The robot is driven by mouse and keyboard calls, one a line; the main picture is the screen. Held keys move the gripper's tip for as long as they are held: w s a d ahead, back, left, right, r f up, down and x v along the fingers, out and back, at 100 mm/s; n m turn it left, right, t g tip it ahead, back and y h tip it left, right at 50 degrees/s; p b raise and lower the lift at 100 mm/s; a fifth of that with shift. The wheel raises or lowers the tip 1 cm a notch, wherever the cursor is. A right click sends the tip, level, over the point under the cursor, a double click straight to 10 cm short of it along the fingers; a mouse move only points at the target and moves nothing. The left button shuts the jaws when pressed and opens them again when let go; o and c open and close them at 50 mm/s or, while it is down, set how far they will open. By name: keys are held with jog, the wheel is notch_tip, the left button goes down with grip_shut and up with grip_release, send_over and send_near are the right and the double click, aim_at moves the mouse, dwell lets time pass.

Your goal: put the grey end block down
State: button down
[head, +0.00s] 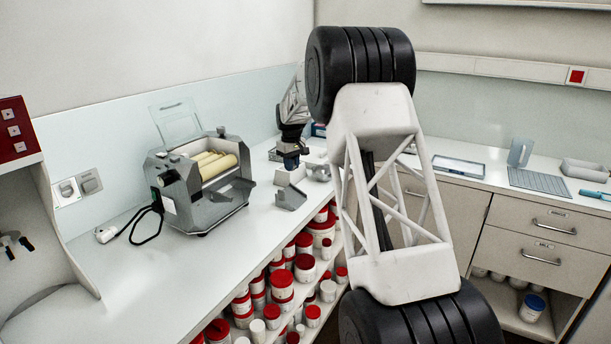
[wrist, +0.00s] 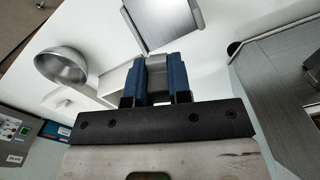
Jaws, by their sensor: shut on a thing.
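My gripper (head: 291,160) is over the back part of the left counter, right of the mill, pointing down. In the wrist view, its blue fingers (wrist: 156,78) are shut on a grey end block (wrist: 156,65). The block sits between the fingertips, with white surface showing around it. The head view does not show the block clearly, and I cannot tell whether it touches the surface below. The grey mill (head: 205,185), with cream rollers (head: 214,163), stands to the left; part of its grey body (wrist: 285,80) shows at right in the wrist view.
A grey tray-like piece (head: 290,198) lies on the counter in front of my gripper. A metal bowl (wrist: 62,66) and a pale holder (wrist: 108,75) are close on the left in the wrist view. Free counter (head: 130,275) lies in front of the mill. Red-lidded jars (head: 282,278) fill the shelves below.

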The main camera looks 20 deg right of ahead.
jog(key=w+d+f+n, duration=0.3)
jog(key=w+d+n, duration=0.1)
jog(key=w, duration=0.5)
jog(key=shift+d+f, duration=0.35)
jog(key=shift+d, duration=0.35)
jog(key=shift+f, duration=3.15)
jog(key=shift+f, duration=1.9)
jog(key=shift+f, duration=0.1)
jog(key=c, duration=1.1)
grip_release()
jog(key=shift+o, duration=0.2)
notch_tip(320, 180, up, 12)
